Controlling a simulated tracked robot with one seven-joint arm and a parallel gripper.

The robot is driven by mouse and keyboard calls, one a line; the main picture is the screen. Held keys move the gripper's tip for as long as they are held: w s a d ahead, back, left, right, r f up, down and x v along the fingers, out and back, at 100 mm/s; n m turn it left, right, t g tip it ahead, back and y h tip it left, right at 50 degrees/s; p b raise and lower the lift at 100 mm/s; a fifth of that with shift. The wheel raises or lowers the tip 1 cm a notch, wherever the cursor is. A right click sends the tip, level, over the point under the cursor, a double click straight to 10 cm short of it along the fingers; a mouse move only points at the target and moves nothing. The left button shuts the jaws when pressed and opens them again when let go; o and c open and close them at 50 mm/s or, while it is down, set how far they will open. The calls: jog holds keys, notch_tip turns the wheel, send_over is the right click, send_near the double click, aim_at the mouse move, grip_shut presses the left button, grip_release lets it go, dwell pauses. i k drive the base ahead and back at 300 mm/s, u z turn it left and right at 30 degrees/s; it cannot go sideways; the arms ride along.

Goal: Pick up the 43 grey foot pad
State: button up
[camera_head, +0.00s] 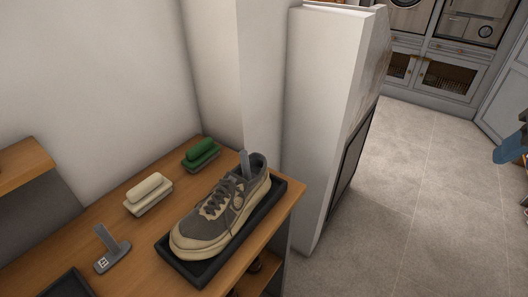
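A grey foot pad (116,254) stands on the wooden bench top near the front left. It has a flat base with a small pale label and an upright grey tab. The label is too small to read, so I cannot tell whether it says 43. A similar grey tab (245,165) sticks up out of the opening of a grey and tan shoe (223,213); whatever is below it is hidden inside the shoe. I cannot make out my gripper in this view.
The shoe sits in a black tray (279,189) on the wooden bench (150,238). A cream brush (148,194) and a green brush (201,154) lie behind. Another dark tray (68,285) is cut off at bottom left. A blue object (510,148) at the right edge is unclear.

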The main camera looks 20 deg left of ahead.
aim_at(243, 156)
jog(key=u, duration=0.1)
jog(key=k, duration=0.5)
jog(key=u, duration=2.1)
jog(key=k, duration=0.2)
jog(key=z, duration=0.25)
jog(key=i, duration=0.6)
jog(key=z, duration=0.2)
jog(key=k, duration=0.6)
jog(key=u, duration=0.15)
